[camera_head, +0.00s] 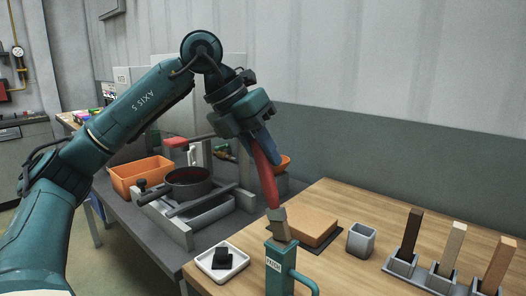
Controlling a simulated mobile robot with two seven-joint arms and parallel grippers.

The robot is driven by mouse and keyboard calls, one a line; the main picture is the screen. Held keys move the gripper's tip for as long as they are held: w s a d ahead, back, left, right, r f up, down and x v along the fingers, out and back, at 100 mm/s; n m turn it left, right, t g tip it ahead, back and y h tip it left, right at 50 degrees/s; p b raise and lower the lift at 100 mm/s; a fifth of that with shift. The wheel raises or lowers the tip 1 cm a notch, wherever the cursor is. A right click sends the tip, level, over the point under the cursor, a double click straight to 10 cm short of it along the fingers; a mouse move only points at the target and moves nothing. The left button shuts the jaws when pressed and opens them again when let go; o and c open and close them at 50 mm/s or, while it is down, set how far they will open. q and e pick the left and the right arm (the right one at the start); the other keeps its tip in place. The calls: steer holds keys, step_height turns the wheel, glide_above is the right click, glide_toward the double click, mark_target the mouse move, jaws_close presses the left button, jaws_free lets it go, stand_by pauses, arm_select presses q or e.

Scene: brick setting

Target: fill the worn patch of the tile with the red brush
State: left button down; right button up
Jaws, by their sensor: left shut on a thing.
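My left gripper (259,145) is shut on the red brush (266,175) by its red handle. The brush tilts head down. Its grey ferrule is at the mouth of a teal labelled mug (279,270), and the bristles are not clearly visible. I cannot tell how deep the head sits in the mug. A brown tile (303,222) lies on a dark mat behind the mug, partly hidden by the brush. I cannot make out a worn patch on it. My right gripper is not in view.
A white dish (236,270) with dark blocks stands left of the mug. A grey cup (361,240) is right of the tile. Several coloured sticks (452,250) stand in holders at the right. An orange bin (141,172) and a dark pan (187,185) are on the grey bench.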

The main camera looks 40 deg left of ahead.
arm_select(q)
step_height(320, 180, up, 2)
steer(key=shift+r+p, duration=0.15)
steer(key=shift+p, duration=0.85)
step_height(320, 180, up, 4)
steer(key=p, duration=0.3)
steer(key=shift+p, duration=0.4)
steer(key=shift+r, duration=0.35)
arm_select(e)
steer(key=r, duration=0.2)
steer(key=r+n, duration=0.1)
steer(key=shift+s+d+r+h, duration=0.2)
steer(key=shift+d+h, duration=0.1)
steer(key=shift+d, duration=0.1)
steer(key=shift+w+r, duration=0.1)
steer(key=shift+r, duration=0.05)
arm_select(q)
steer(key=shift+a+p, duration=0.1)
steer(key=shift+p, duration=0.2)
